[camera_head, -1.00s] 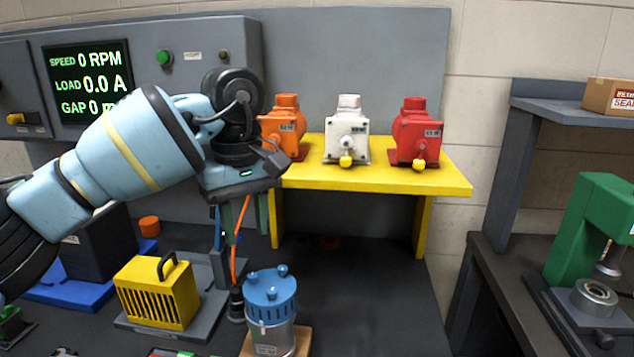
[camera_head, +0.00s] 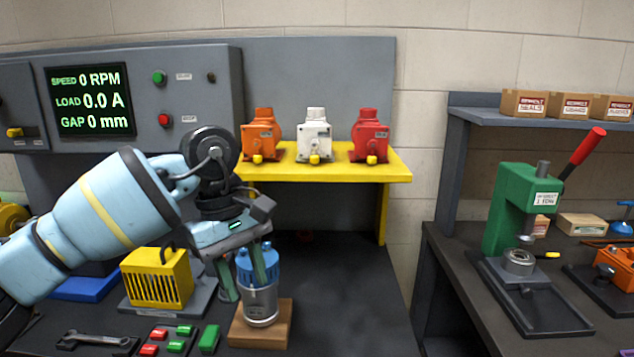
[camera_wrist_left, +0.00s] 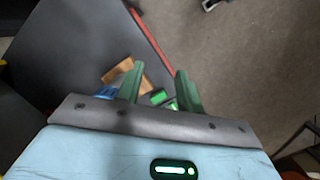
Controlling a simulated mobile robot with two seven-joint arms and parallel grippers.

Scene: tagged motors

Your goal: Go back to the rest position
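My left gripper (camera_head: 246,280) is open and empty; its two green fingers overlap the blue-topped motor in the head view. In the left wrist view the fingers (camera_wrist_left: 158,92) stand apart with nothing between their tips. The blue-topped silver motor (camera_head: 261,304) stands upright on a wooden block (camera_head: 243,335) on the dark bench, partly hidden by the gripper. An orange motor (camera_head: 261,140), a white motor (camera_head: 314,138) and a red motor (camera_head: 370,140) stand in a row on the yellow shelf (camera_head: 350,172). My right gripper is not in view.
A yellow slotted box (camera_head: 157,280), a wrench (camera_head: 98,341) and red and green blocks (camera_head: 175,346) are on the bench. A green press (camera_head: 515,205) with a red lever stands on the right bench (camera_head: 455,265). The bench is clear right of the blue-topped motor.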

